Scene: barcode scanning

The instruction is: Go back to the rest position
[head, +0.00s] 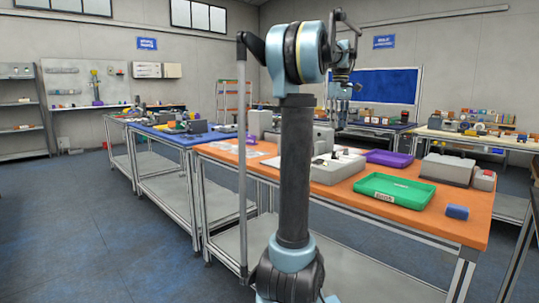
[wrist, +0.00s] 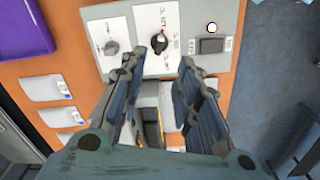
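My gripper (wrist: 172,54) shows in the wrist view with its two fingers apart and nothing visible held between them. In the head view my arm stands upright and bends over at the top. My gripper (head: 342,92) hangs down there, small and partly unclear, above the orange table (head: 450,228).
White cards (wrist: 47,88) lie near the panel. Blue-topped tables (head: 180,136) continue left. Floor at left is clear.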

